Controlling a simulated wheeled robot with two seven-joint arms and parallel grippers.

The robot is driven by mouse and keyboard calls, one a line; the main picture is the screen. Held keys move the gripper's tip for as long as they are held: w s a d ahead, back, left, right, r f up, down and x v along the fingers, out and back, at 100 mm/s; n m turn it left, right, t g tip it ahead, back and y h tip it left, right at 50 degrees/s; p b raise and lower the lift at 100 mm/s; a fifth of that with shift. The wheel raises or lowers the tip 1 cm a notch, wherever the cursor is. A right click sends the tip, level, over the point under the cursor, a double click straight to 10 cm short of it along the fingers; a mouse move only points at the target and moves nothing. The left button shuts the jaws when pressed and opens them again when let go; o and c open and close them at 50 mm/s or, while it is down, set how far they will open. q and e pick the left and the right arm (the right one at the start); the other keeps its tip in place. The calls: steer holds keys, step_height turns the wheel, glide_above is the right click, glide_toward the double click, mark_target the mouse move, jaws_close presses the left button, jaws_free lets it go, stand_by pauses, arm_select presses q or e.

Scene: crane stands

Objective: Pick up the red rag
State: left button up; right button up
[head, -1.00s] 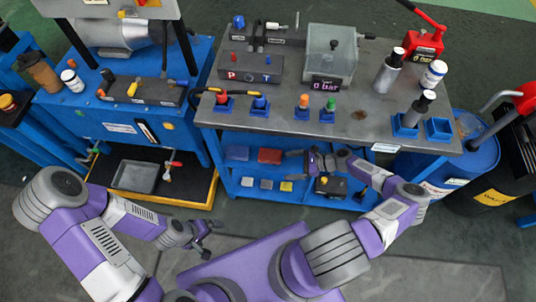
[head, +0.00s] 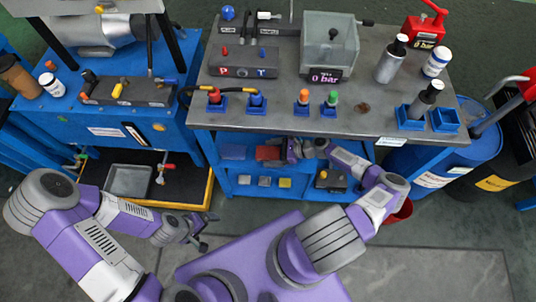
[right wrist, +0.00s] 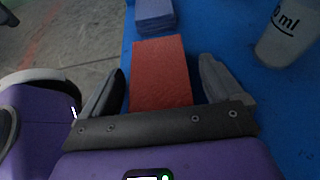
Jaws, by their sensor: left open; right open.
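The red rag (head: 267,153) is a flat folded stack on the lower shelf of the blue bench, partly hidden by my right gripper in the head view. In the right wrist view the red rag (right wrist: 160,75) lies between the fingers of my right gripper (right wrist: 161,66). That gripper is open, with gaps showing between both fingers and the rag. In the head view my right gripper (head: 284,151) reaches in under the benchtop beside the rag. My left gripper (head: 203,231) is open and empty, low in front of the yellow-edged tray.
A blue folded rag (right wrist: 155,14) lies just beyond the red one. A white measuring cup (right wrist: 287,32) stands to the right on the shelf. The benchtop edge (head: 300,132) overhangs my right gripper. A red bucket (head: 401,213) stands below my right forearm.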

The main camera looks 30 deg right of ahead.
steer(key=shift+c, duration=0.2)
steer(key=c, duration=1)
steer(key=shift+r, duration=0.2)
